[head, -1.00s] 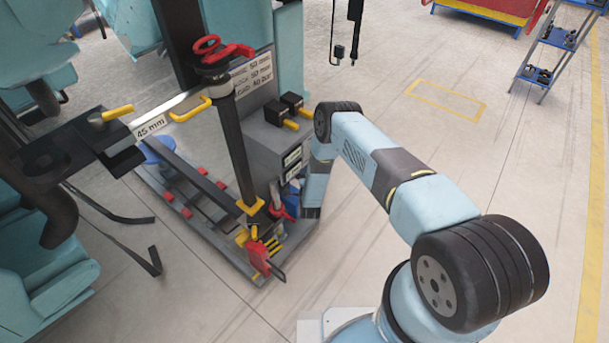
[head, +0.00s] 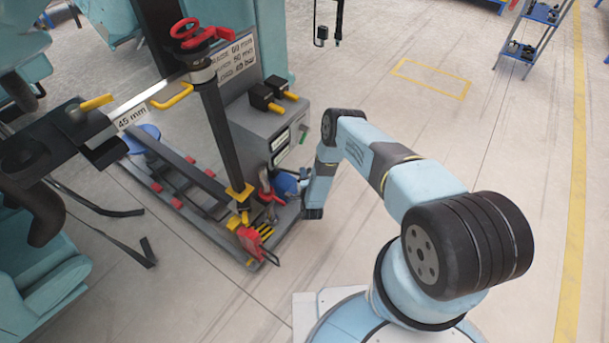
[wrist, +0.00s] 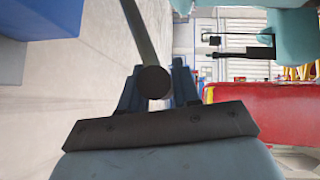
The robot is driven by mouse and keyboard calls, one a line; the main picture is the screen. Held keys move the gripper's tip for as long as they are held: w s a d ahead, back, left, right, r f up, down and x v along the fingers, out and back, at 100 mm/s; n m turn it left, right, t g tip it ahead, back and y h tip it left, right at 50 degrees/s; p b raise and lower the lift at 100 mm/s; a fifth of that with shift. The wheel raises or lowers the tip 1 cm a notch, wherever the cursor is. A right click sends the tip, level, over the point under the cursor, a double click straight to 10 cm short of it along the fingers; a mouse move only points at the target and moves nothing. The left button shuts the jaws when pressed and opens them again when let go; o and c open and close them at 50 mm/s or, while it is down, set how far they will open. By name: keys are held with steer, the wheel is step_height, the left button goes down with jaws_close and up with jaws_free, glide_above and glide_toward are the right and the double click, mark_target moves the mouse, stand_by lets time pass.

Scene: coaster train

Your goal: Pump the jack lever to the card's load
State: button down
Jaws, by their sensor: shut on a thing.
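My gripper (wrist: 158,88) shows in the wrist view with its dark blue fingers on either side of a dark bar, the jack lever (wrist: 137,35), whose round end faces the camera. It is shut on the lever. In the head view my arm reaches down beside the grey jack box, and my fingers are hard to make out there. The card (head: 238,62) stands behind the red handwheel, which partly covers it. It has lines in mm and a last line in bar, whose number is not clear. The grey box (head: 255,118) has pale readouts (head: 280,141), too small to read.
A dark post (head: 219,135) with a red handwheel (head: 187,33) stands left of the arm. A bar labelled 45 mm (head: 131,117) reaches left from it. Red-handled tools (head: 254,243) lie at the base's front corner. The floor to the right is clear up to a blue rack (head: 540,30).

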steer(key=c, duration=1.1)
jaws_free()
steer(key=shift+s+a, duration=0.1)
steer(key=shift+a, duration=0.4)
steer(key=shift+c, duration=0.2)
steer(key=o, duration=0.6)
steer(key=shift+d, duration=0.3)
steer(key=shift+o, duration=0.2)
steer(key=s+d+r, duration=0.1)
steer(key=s, duration=1.2)
steer(key=shift+s+d+r, duration=0.25)
